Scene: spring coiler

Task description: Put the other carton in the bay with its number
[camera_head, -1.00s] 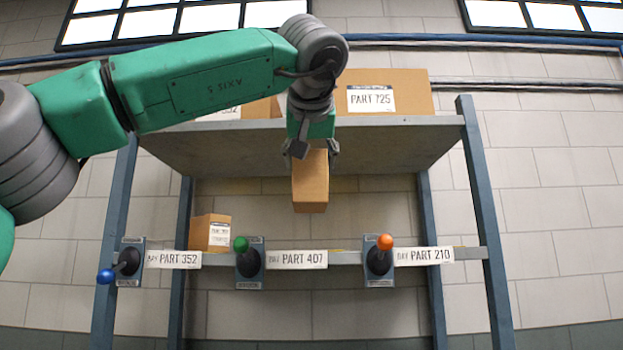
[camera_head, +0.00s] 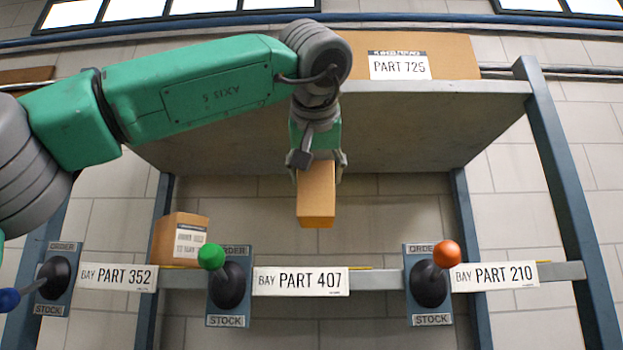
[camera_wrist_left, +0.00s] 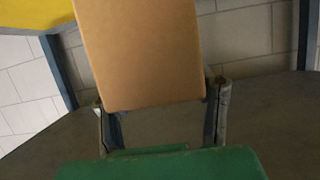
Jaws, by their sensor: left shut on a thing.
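My left gripper (camera_head: 318,170) is shut on a plain brown carton (camera_head: 316,195) and holds it in the air below the upper shelf, above the PART 407 label (camera_head: 300,281). In the left wrist view the carton (camera_wrist_left: 138,50) sits between the fingers; no number shows on its visible faces. Another brown carton (camera_head: 180,238) with a white label stands on the lower shelf between the PART 352 label (camera_head: 117,277) and the PART 407 label; its print is too small to read surely. The PART 210 label (camera_head: 494,276) is at the right. My right gripper is not in view.
Levers with a blue knob (camera_head: 9,299), a green knob (camera_head: 211,256) and an orange knob (camera_head: 447,254) stick out from the lower rail. A large PART 725 box (camera_head: 450,57) sits on the upper shelf (camera_head: 440,120). The space above the PART 210 label is clear.

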